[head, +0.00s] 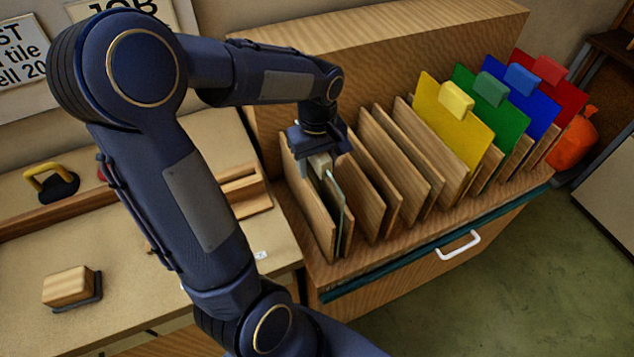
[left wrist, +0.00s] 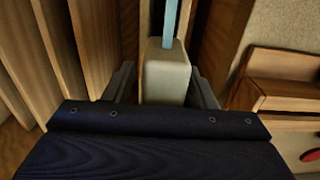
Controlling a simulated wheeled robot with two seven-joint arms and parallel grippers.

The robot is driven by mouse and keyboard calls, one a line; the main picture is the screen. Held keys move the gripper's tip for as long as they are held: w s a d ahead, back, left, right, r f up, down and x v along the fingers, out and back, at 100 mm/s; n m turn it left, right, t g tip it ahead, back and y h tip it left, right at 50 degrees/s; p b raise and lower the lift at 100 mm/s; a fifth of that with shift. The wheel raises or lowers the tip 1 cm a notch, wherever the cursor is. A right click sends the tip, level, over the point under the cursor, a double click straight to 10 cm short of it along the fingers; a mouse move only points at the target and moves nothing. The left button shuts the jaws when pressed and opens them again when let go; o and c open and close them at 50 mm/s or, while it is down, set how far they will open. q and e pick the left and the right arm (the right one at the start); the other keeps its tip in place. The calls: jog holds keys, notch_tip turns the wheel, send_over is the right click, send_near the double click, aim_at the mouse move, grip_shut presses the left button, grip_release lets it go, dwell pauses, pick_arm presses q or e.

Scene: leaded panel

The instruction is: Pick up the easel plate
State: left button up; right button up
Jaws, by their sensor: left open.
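A thin pale glassy plate with a beige grip block on top, which looks like the easel plate (head: 338,198), stands upright in the leftmost part of the wooden slotted rack (head: 335,280). In the left wrist view its block (left wrist: 167,78) and pale blue edge (left wrist: 171,20) show at the centre. My left gripper (head: 318,150) is directly above it, open, with its fingers (left wrist: 163,88) on either side of the block. A gap shows beside the block; whether either finger touches it is unclear. The plate's lower part is hidden in the rack. My right gripper is not in view.
Wooden dividers (head: 385,165) stand close on the right. Yellow (head: 450,122), green (head: 492,110), blue (head: 528,95) and red (head: 560,85) plates with tabs fill the rack's right end. A bench (head: 130,300) at left holds a wooden block (head: 68,287) and a yellow-handled tool (head: 50,180).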

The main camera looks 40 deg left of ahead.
pick_arm(q)
jog(key=shift+f, duration=0.25)
grip_shut()
jog(key=shift+r, duration=0.1)
jog(key=shift+w+r, duration=0.1)
